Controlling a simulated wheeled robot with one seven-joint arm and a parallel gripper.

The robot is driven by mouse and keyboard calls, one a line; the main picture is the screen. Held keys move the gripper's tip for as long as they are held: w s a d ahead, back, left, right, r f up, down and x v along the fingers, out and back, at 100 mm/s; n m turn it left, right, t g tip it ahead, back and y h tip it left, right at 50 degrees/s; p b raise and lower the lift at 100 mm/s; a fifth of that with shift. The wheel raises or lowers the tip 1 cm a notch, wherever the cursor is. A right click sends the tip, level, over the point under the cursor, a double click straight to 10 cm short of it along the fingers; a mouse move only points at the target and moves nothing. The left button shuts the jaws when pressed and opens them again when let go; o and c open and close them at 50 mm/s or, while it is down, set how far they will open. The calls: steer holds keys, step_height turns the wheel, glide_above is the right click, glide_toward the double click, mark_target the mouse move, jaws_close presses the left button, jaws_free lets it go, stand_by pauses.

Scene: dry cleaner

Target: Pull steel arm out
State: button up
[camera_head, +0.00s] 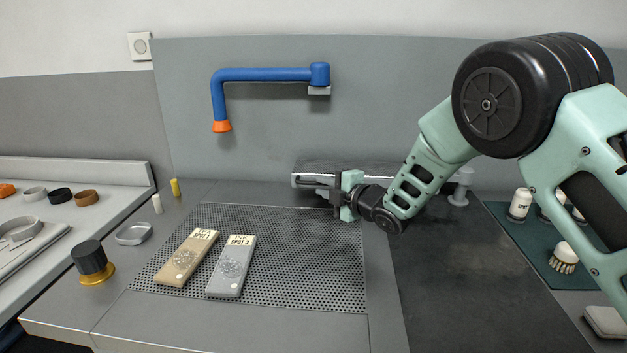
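The fingers overlap a small metal piece under the bar's front edge. They are small and partly merge with it, so I cannot tell whether they grip it or only touch it. My wrist and forearm hide the right part of the steel arm.
A blue pipe (265,75) with an orange nozzle (222,126) hangs above on the panel. A tan block (186,258) and a grey block (231,266) lie on the perforated plate (310,265). A black-topped jar (91,261) stands left. The dark surface (470,290) at right is clear.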

mark_target(316, 183)
steer(key=shift+p+x, duration=0.35)
steer(key=shift+x, duration=2)
jaws_close()
steer(key=s+d+n+g+y+b, duration=0.1)
steer(key=s, duration=0.3)
steer(key=s+d+n+g+y+b, duration=0.1)
steer(key=s+d, duration=0.1)
steer(key=s, duration=0.3)
steer(key=s+d+n+g+y+b, duration=0.1)
steer(key=s+d+n+g, duration=0.1)
steer(key=s, duration=0.2)
steer(key=shift+s+d+f, duration=0.1)
steer(key=shift+s+f, duration=0.05)
steer(key=shift+s, duration=0.25)
steer(key=s+d+n+g+b, duration=0.1)
steer(key=s+d+g, duration=0.1)
steer(key=s+d, duration=0.1)
steer(key=s+d+n+g+y+b, duration=0.1)
steer(key=s+d+g, duration=0.1)
steer(key=s, duration=0.3)
steer(key=s+d+n+g+y+b, duration=0.1)
steer(key=s+d+n+g, duration=0.1)
steer(key=s+d, duration=0.1)
steer(key=shift+s+d, duration=0.4)
steer(key=shift+d, duration=0.35)
steer(key=shift+d, duration=0.1)
jaws_free()
steer(key=shift+d, duration=0.15)
